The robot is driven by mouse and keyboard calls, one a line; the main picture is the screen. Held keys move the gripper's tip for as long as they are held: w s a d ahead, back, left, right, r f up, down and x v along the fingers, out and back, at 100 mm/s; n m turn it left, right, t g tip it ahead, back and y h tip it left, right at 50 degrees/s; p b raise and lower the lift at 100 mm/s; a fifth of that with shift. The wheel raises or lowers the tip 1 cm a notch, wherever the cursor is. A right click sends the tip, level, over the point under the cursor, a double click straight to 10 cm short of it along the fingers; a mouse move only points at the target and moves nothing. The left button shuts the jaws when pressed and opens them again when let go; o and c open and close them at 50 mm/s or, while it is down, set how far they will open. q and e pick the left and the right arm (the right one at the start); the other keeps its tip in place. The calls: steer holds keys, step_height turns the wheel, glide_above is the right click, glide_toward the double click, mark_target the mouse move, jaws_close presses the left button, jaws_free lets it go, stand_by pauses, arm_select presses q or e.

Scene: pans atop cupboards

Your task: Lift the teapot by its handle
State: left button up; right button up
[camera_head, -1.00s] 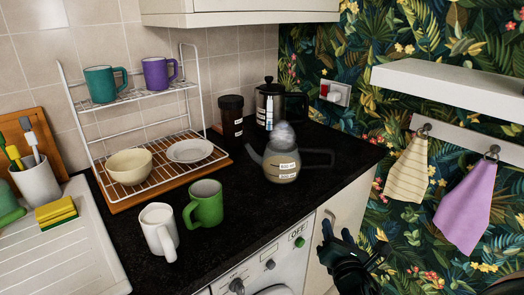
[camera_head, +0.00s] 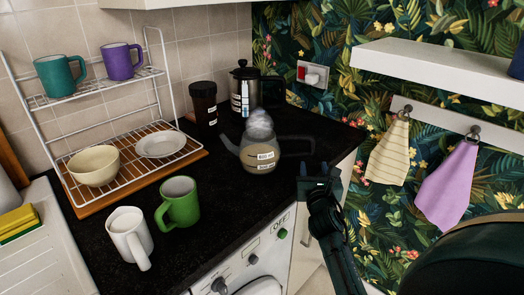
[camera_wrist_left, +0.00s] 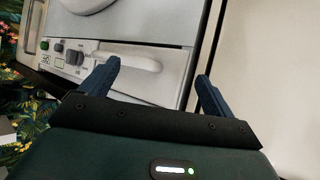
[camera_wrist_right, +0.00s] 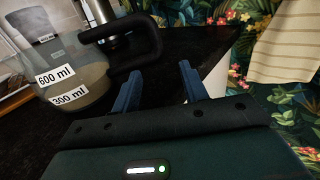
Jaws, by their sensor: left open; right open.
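The teapot (camera_head: 260,152) is a clear glass pot with a brownish lower part and volume labels. It stands upright on the black counter, with its spout to the left and its dark handle (camera_head: 297,147) to the right. My right gripper (camera_head: 319,170) is open and empty, just right of and in front of the handle. In the right wrist view the teapot (camera_wrist_right: 65,75) is at upper left, and the handle (camera_wrist_right: 152,42) lies beyond and left of the open fingers (camera_wrist_right: 160,82), apart from them. My left gripper (camera_wrist_left: 160,78) is open and empty, facing a white appliance front; the head view does not show it.
A French press (camera_head: 243,85) and dark tumbler (camera_head: 203,108) stand behind the teapot. A green mug (camera_head: 180,203), a white jug (camera_head: 128,235) and a dish rack (camera_head: 130,160) are to the left. Towels (camera_head: 388,152) hang under a shelf at right. The counter's right edge is near the handle.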

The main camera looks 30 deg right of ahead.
mark_target(312, 153)
steer(key=w+d, duration=0.1)
steer(key=w+d+r, duration=0.1)
steer(key=w, duration=0.1)
steer(key=shift+w, duration=0.15)
steer(key=shift+w+d+f, duration=0.1)
steer(key=shift+w+d, duration=0.2)
steer(key=shift+w, duration=0.15)
steer(key=shift+c, duration=0.4)
jaws_close()
steer(key=shift+r+p, duration=0.2)
steer(key=shift+p, duration=0.1)
